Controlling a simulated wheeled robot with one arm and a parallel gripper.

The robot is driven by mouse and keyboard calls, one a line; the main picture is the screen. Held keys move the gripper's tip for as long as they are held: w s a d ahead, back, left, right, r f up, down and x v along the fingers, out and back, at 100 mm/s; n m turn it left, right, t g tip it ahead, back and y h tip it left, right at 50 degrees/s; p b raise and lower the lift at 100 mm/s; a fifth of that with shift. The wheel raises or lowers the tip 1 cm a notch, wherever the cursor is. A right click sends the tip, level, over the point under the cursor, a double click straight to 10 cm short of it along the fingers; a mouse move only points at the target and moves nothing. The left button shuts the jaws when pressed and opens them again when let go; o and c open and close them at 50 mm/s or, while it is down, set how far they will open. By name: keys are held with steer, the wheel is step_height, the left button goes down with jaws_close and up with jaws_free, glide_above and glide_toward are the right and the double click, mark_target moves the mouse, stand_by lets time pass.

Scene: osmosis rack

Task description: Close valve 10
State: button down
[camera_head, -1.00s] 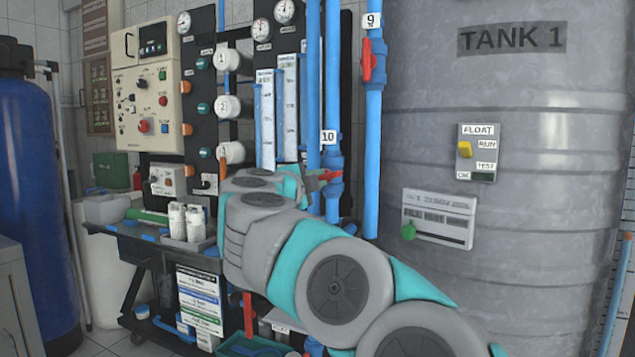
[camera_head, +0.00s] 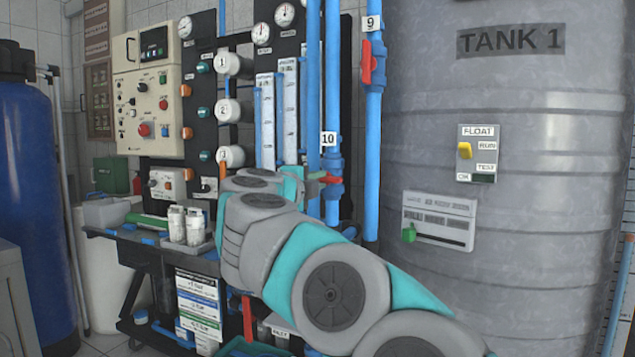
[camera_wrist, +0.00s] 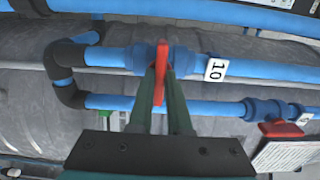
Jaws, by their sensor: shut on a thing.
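Valve 10 sits on a vertical blue pipe in the head view, just below its white "10" label (camera_head: 328,138). Its red handle (camera_head: 332,180) sticks out sideways across the pipe, toward my gripper (camera_head: 316,175). In the wrist view the red handle (camera_wrist: 160,72) lies between the two green fingers of my gripper (camera_wrist: 160,85), which are shut on it. The handle stands across the blue pipe there, with the "10" label (camera_wrist: 215,70) to its right. My arm hides part of the pipes below the valve in the head view.
Valve 9's red handle (camera_head: 366,62) lies along its pipe at the upper right. Grey Tank 1 (camera_head: 510,95) stands close on the right, with a float switch box (camera_head: 478,153). A black cart (camera_head: 150,262) and control panel (camera_head: 150,110) stand left.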

steer(key=c, duration=0.9)
jaws_free()
steer(key=shift+o, duration=0.2)
steer(key=v, duration=0.7)
steer(key=shift+s+b, duration=0.35)
steer(key=shift+s, duration=0.05)
steer(key=shift+a, duration=0.1)
